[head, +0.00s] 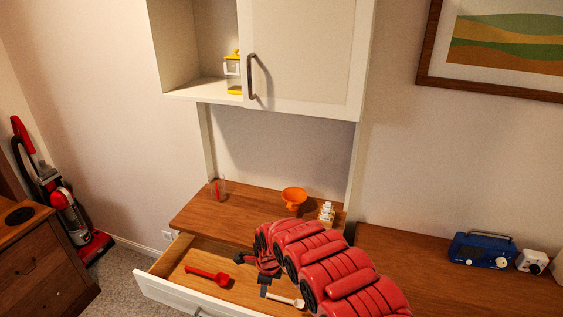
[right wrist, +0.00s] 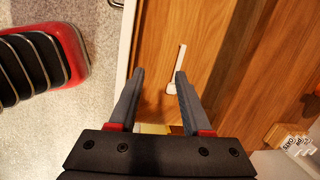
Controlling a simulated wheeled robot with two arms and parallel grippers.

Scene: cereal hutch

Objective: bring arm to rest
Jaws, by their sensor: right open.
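My right arm (head: 325,268) is red and black and reaches in from the lower right over the open drawer (head: 155,285). My right gripper (head: 264,284) is open and points down over the drawer; it also shows in the right wrist view (right wrist: 159,76), with nothing held between its fingers. A white scoop (head: 286,300) lies in the drawer beside the gripper. In the right wrist view the white scoop (right wrist: 177,68) shows near the right fingertip; I cannot tell whether they touch. My left gripper is not in view.
A red scoop (head: 207,274) lies in the drawer. A cabinet door (head: 305,55) hangs above. A blue radio (head: 482,250) stands right.

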